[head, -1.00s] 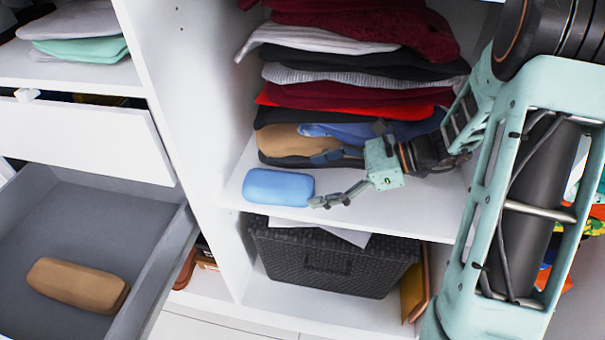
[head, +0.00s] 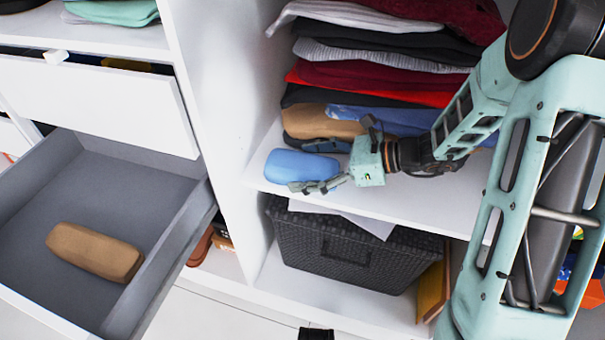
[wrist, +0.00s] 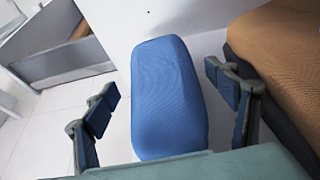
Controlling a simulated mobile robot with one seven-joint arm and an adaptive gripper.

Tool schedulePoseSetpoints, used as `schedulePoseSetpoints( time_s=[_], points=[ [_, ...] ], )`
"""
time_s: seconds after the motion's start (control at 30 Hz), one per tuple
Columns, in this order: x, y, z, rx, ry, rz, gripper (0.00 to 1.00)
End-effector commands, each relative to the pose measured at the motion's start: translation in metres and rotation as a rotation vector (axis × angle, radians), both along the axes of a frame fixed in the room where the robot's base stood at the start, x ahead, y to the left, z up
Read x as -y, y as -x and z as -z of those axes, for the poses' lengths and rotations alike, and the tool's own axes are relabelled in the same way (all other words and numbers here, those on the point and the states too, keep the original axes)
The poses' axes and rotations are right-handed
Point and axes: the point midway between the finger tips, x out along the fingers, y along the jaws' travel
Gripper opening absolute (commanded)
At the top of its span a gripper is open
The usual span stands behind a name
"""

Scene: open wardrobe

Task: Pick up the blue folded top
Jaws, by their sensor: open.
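The blue folded top (head: 292,164) is a smooth, rounded bundle lying near the front edge of the white shelf (head: 405,205). My gripper (head: 310,166) is open and reaches in from the right, with one finger on the far side of the top and one on the front side. In the wrist view the blue top (wrist: 168,95) lies between the two spread fingers of my gripper (wrist: 164,94). Gaps show on both sides, wider at the left finger. The top's near end is hidden behind the gripper body.
A stack of folded clothes (head: 385,75) stands right behind, with a tan piece (head: 322,121) close to the far finger. A dark woven basket (head: 345,255) is below the shelf. An open grey drawer (head: 130,185) at left holds a tan bundle (head: 95,250).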

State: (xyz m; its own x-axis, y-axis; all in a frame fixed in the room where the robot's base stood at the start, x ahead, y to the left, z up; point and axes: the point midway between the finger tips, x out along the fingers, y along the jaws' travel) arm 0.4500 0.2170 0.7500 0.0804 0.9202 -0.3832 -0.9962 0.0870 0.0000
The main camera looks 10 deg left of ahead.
Motion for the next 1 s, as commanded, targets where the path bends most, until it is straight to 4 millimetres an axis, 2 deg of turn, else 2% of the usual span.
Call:
schedulePoseSetpoints(
  time_s=[0.1, 0.3, 0.73, 1.0],
  points=[
    [-0.0063, -0.0003, 0.0028, 0.000, 0.000, -0.001, 0.79],
    [-0.0064, -0.0006, 0.0022, 0.000, 0.000, 0.000, 0.79],
    [-0.0062, -0.0005, 0.0023, 0.000, 0.000, 0.000, 0.32],
    [-0.0063, -0.0008, -0.0018, 0.001, -0.001, 0.000, 0.31]
  ],
)
